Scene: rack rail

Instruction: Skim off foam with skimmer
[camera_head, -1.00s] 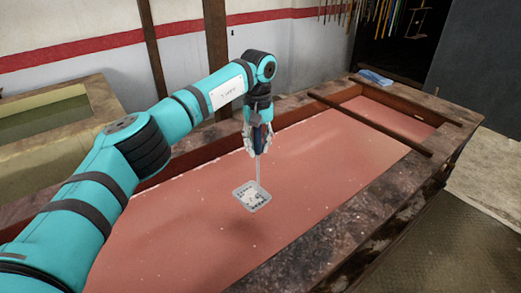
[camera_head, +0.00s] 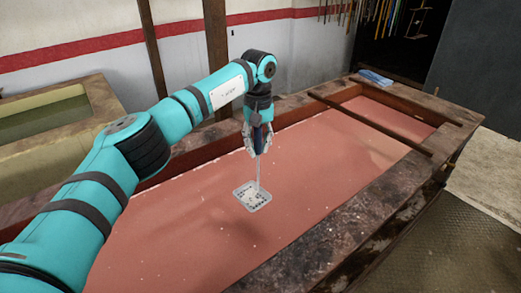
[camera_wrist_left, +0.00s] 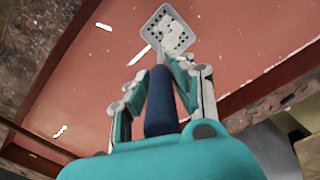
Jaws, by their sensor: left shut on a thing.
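My left gripper (camera_head: 257,140) is shut on the dark blue handle of the skimmer and points down over the vat. The skimmer (camera_head: 252,196) has a thin stem and a pale square head with holes, which hangs at or just above the red liquid (camera_head: 330,160); I cannot tell if it touches. In the left wrist view the skimmer head (camera_wrist_left: 166,32) shows beyond the fingers of the left gripper (camera_wrist_left: 160,85). White foam bits (camera_wrist_left: 104,27) float on the liquid, with another piece (camera_wrist_left: 60,131) near the vat's edge. My right gripper is not in view.
The vat has a broad, worn rim (camera_head: 330,240). A wooden bar (camera_head: 370,122) lies across its right part. A blue cloth (camera_head: 375,77) lies on the far corner. Another tank (camera_head: 45,118) with greenish liquid stands at left.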

